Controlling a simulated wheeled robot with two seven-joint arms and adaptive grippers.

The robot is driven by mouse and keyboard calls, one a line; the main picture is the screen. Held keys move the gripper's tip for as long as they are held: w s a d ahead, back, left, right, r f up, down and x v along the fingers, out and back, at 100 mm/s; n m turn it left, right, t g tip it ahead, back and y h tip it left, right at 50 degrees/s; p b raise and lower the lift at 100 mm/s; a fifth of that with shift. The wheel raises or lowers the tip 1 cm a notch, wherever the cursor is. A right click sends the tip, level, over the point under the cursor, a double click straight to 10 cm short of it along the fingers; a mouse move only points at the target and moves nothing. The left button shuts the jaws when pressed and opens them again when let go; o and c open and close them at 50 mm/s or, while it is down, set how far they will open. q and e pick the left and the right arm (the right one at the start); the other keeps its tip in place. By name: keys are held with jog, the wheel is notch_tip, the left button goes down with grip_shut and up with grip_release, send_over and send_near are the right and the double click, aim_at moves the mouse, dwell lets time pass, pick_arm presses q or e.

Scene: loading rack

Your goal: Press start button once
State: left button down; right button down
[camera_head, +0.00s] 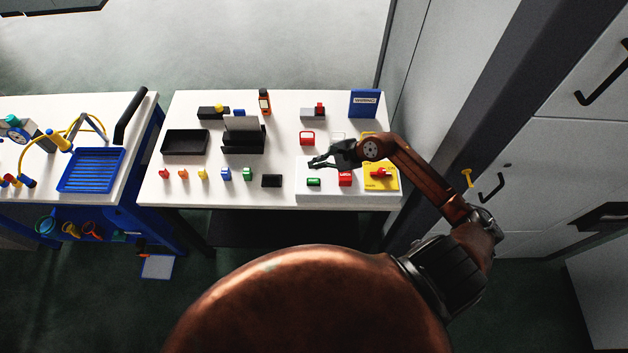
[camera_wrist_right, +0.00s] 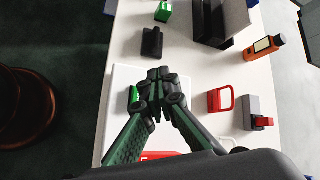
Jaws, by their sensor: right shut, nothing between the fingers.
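A white panel (camera_head: 328,192) lies at the front right of the white table. My right gripper (camera_head: 313,164) is shut and empty, just behind the green button in the head view. In the right wrist view, the gripper (camera_wrist_right: 158,76) appears right beside the green button (camera_wrist_right: 134,96), partly covering it. I cannot tell whether they touch. My left gripper is not in view.
A black block (camera_head: 271,181) and small coloured pieces stand left of the panel. A red frame (camera_head: 307,139), a grey block with a red part (camera_head: 313,114) and a blue box (camera_head: 364,103) stand behind.

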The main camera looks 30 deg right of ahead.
aim_at(315, 181)
notch_tip(315, 181, down, 8)
jog(key=b, duration=0.4)
jog(key=shift+r, duration=0.15)
jog(key=shift+f+b, duration=0.3)
jog(key=shift+b, duration=0.05)
dwell(0.9)
jog(key=shift+f+b, duration=0.4)
jog(key=shift+b, duration=0.25)
jog(key=shift+f+b, duration=0.4)
jog(key=shift+b, duration=0.2)
dwell(0.5)
jog(key=shift+r, duration=0.15)
jog(key=shift+r+p, duration=0.35)
jog(key=shift+r, duration=0.35)
jog(key=shift+r+p, duration=1.1)
jog(key=shift+r, duration=1.4)
